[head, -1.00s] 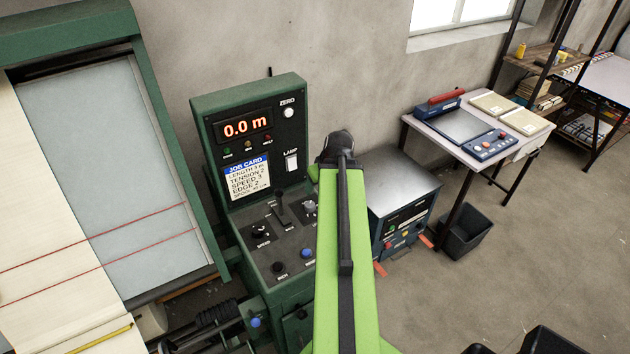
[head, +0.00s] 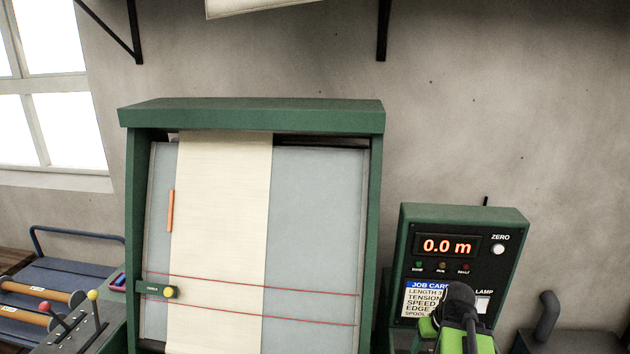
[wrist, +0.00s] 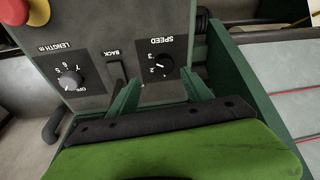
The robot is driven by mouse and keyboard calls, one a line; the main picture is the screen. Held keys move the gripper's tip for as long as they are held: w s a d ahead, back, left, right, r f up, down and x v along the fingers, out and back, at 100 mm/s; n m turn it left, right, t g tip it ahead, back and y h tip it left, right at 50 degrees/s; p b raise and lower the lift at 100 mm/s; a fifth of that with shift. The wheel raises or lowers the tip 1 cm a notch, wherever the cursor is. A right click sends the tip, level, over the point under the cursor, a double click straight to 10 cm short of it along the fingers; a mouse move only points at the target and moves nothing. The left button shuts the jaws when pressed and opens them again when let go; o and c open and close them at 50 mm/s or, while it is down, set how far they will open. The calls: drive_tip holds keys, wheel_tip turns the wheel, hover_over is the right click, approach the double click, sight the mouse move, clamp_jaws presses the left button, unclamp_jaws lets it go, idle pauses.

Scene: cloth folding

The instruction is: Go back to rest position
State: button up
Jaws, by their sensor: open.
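My gripper (wrist: 161,84) is open and empty in the wrist view, its two green fingers pointing at a dark control panel (wrist: 95,93). The panel shows upside down, with a speed knob (wrist: 162,67), a lever marked BACK (wrist: 118,72) and a length knob (wrist: 69,79). The fingers appear apart from these controls, though the exact gap is hard to judge. In the head view my green arm shows at the lower right, in front of the green console (head: 515,245); the fingers are not visible there.
The console display (head: 447,246) reads 0.0 m, above a job card (head: 424,300). Left of it stands a green-framed machine (head: 250,116) with a cream cloth strip (head: 222,220) hanging over a grey board. Levers (head: 97,315) stand at the lower left. A red button (wrist: 28,10) is near the panel corner.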

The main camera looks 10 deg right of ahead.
drive_tip(key=a+f+n+g+b, duration=0.1)
drive_tip(key=a+f+b, duration=0.2)
drive_tip(key=a, duration=1)
drive_tip(key=w+a+f+n+g+b, duration=0.1)
drive_tip(key=a+f+b, duration=0.3)
drive_tip(key=a+f, duration=0.3)
drive_tip(key=a, duration=0.5)
drive_tip(key=shift+w+a+g, duration=0.15)
drive_tip(key=shift+a+g, duration=0.15)
drive_tip(key=shift+a, duration=0.1)
